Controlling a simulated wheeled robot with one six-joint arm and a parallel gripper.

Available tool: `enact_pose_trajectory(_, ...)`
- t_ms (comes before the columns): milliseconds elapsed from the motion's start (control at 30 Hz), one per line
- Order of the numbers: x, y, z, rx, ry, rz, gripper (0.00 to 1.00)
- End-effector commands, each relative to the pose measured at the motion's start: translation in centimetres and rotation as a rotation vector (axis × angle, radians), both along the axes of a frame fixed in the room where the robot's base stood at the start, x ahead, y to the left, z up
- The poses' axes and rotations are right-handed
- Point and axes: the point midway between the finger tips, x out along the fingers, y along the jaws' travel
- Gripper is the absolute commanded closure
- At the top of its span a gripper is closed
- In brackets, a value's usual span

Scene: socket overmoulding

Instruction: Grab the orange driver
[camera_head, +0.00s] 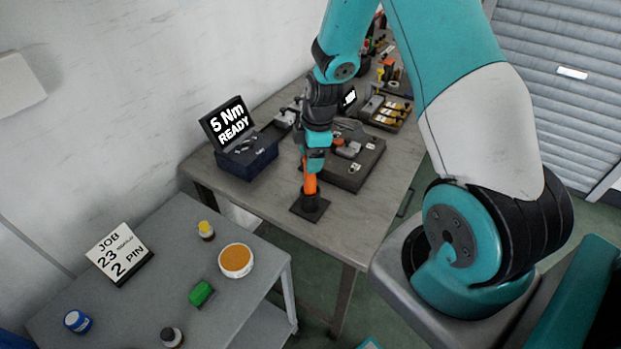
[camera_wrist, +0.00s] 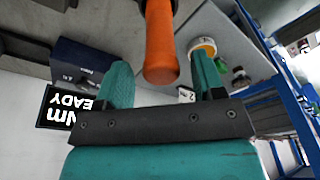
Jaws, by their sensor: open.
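The orange driver (camera_head: 310,184) stands upright in a black square-based holder (camera_head: 310,206) near the front edge of the workbench. My gripper (camera_head: 312,165) is at the driver's upper part in the head view. In the wrist view the driver (camera_wrist: 160,45) shows as an orange handle between the two teal fingers of my gripper (camera_wrist: 160,85). The fingers are open, with a gap on each side of the handle. The driver's top end is hidden behind my gripper in the head view.
A dark blue box with a "5 Nm READY" screen (camera_head: 228,123) stands left of the driver. A black fixture tray (camera_head: 352,172) lies behind and right. A lower grey table (camera_head: 160,265) holds a job sign (camera_head: 119,254), an orange-topped round container (camera_head: 236,260) and a green block (camera_head: 201,293).

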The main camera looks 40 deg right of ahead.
Motion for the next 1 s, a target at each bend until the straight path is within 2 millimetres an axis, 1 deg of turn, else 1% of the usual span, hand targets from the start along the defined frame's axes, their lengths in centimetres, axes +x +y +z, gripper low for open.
enact_pose_trajectory(67,-0.2,0.2,-0.8,0.001,0.004,0.001,0.37)
enact_pose_trajectory(133,-0.1,0.3,-1.8,0.000,0.003,0.000,0.37)
enact_pose_trajectory(233,0.0,0.4,-2.6,0.000,0.002,0.000,0.37)
enact_pose_trajectory(500,0.1,0.4,-2.9,0.000,-0.001,0.000,0.37)
enact_pose_trajectory(567,0.1,0.4,-2.9,0.000,-0.001,0.000,0.51)
enact_pose_trajectory(600,0.1,0.4,-2.9,0.000,-0.001,0.000,0.60)
enact_pose_trajectory(767,0.1,0.4,-2.9,0.000,-0.001,0.000,0.97)
enact_pose_trajectory(800,0.1,0.4,-2.9,0.000,-0.001,0.000,1.00)
enact_pose_trajectory(1000,0.1,0.4,-2.8,-0.001,-0.002,0.000,1.00)
